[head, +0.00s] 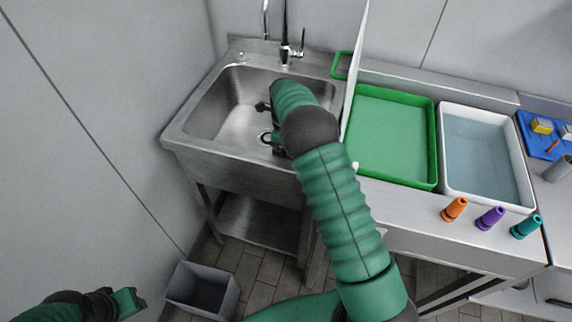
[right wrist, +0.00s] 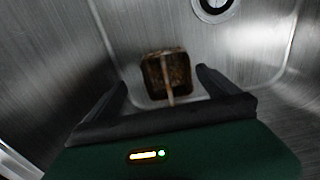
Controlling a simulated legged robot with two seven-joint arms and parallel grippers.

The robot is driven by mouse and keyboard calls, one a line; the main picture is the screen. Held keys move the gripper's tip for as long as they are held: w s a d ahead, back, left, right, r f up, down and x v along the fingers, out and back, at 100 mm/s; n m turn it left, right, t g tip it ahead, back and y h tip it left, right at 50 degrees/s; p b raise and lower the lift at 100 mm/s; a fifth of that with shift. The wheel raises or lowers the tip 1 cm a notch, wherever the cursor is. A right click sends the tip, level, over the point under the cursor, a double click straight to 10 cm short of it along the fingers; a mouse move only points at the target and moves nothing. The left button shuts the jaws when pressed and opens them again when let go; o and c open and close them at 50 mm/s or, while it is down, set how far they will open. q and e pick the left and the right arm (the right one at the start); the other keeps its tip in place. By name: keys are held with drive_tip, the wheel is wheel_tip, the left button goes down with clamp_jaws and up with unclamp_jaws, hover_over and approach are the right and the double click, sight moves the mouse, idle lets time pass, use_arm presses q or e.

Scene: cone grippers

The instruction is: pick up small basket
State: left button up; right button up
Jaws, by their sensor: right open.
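A small brown basket (right wrist: 152,73) with a thin handle shows in the right wrist view, down in the metal sink (head: 225,98). My right gripper (head: 267,128) reaches into the sink in the head view. In the right wrist view its two dark fingers are spread apart, with the basket just beyond and between their tips. I cannot tell whether they touch it. In the head view the basket is not visible. My left gripper (head: 128,302) is at the lower left of the head view, away from the sink; its jaws are unclear.
The sink drain (right wrist: 213,5) lies beyond the basket. A faucet (head: 286,50) stands at the sink's back. A white upright panel (head: 355,70) borders my right arm. Right of it are a green tray (head: 395,180) and a white tray (head: 445,150). A grey bin (head: 185,303) is on the floor.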

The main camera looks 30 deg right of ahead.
drive_tip(key=f, duration=0.1)
drive_tip(key=d+f, duration=0.1)
drive_tip(key=f, duration=0.1)
drive_tip(key=d+f, duration=0.1)
drive_tip(key=f, duration=0.1)
drive_tip(key=shift+f+b, duration=0.15)
drive_tip(key=shift+b, duration=0.2)
drive_tip(key=shift+w+a+f, duration=0.1)
drive_tip(key=shift+f, duration=0.2)
drive_tip(key=shift+a+r, duration=0.15)
drive_tip(key=shift+a, duration=0.15)
drive_tip(key=shift+c, duration=1.1)
drive_tip(key=shift+d, duration=0.1)
drive_tip(key=c, duration=1.2)
